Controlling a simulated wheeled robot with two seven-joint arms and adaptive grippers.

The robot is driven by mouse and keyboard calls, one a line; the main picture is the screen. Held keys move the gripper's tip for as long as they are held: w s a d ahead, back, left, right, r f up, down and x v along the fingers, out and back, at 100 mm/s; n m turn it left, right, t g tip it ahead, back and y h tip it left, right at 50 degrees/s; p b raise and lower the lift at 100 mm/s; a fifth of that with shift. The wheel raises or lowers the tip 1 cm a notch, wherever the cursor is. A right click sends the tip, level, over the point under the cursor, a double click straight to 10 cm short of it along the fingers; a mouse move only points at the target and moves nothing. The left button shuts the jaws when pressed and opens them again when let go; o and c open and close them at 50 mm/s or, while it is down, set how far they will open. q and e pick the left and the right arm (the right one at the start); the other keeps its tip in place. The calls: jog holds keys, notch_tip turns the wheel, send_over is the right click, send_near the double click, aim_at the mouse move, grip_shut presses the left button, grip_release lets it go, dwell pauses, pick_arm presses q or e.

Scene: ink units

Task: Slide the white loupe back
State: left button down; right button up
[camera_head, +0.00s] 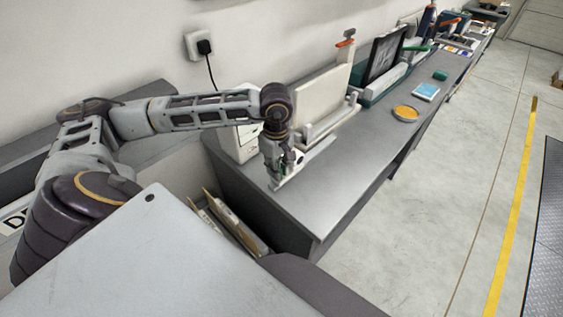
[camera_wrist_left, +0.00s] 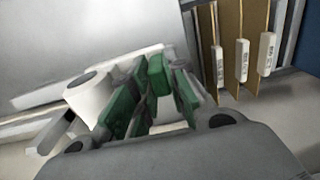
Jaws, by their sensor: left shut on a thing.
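The white loupe (camera_wrist_left: 88,94) shows in the left wrist view as a short white cylinder with a dark round end, at the left of my green-padded fingers. In the head view a small white part of it (camera_head: 298,157) shows beside my fingers; the rest is hidden by the gripper. My left gripper (camera_head: 277,178) points down at the near end of the grey bench, over a pale flat strip (camera_head: 318,155). My right gripper is in neither view.
A large cream panel device (camera_head: 322,98) stands behind the strip, with a white box (camera_head: 240,140) to the left. An orange-yellow dish (camera_head: 406,113) and a blue pad (camera_head: 426,91) lie farther along the bench. Brown folders (camera_head: 236,222) stand below its near end.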

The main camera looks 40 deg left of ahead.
pick_arm(q)
jog(key=shift+s, duration=0.15)
jog(key=c, duration=1.7)
grip_release()
jog(key=shift+s, duration=0.1)
jog(key=o, duration=0.3)
jog(key=shift+s, duration=0.1)
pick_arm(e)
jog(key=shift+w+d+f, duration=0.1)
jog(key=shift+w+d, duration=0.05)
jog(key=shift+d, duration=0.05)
pick_arm(q)
jog(key=shift+r, duration=0.1)
jog(key=shift+r, duration=5.9)
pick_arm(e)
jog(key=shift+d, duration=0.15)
